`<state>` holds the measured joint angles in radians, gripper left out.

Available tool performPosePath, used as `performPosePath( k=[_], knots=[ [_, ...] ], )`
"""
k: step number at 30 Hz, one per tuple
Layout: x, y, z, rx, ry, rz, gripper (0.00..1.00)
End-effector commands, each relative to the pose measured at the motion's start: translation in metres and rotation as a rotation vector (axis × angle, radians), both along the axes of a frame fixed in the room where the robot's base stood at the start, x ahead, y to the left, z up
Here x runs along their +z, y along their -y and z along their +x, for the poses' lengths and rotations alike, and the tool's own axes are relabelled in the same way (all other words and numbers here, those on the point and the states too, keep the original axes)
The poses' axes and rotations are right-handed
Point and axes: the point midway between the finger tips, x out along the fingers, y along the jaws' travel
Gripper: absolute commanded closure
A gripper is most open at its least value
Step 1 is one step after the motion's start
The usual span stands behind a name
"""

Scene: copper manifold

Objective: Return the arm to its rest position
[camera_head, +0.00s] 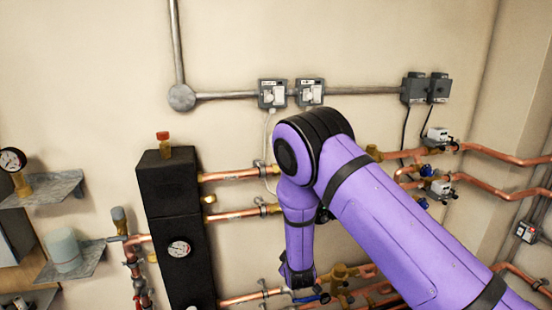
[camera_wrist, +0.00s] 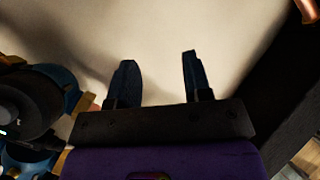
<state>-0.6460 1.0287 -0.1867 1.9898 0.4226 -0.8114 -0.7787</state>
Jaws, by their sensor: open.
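My gripper (camera_wrist: 158,76) shows in the wrist view with its two dark fingers apart and nothing between them. Pale wall lies beyond the fingertips. In the head view my purple arm (camera_head: 385,225) reaches in from the lower right, bends at a black joint (camera_head: 314,140) and points down in front of the copper pipes. The arm's lower end is dark and small there, and the fingers cannot be made out. The arm hides part of the pipework behind it.
A black manifold block (camera_head: 175,215) with a gauge (camera_head: 179,248) stands left of the arm. Copper pipes (camera_head: 235,174) run across the wall. Shelves (camera_head: 75,262) are at left. In the wrist view, blue and black fittings (camera_wrist: 32,112) sit close at left.

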Motion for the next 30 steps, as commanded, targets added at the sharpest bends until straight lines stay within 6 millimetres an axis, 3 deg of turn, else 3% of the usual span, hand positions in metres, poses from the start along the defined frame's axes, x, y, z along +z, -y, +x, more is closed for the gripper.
performPosePath(
  k=[3, 14, 23, 30],
  knots=[
    [0.036, 0.007, 0.006, -0.036, -0.034, 0.058, 0.55],
    [0.132, 0.034, 0.005, -0.125, -0.142, 0.212, 0.55],
    [0.209, 0.063, -0.013, -0.190, -0.223, 0.324, 0.55],
    [0.267, 0.090, -0.039, -0.240, -0.281, 0.398, 0.55]
  ],
)
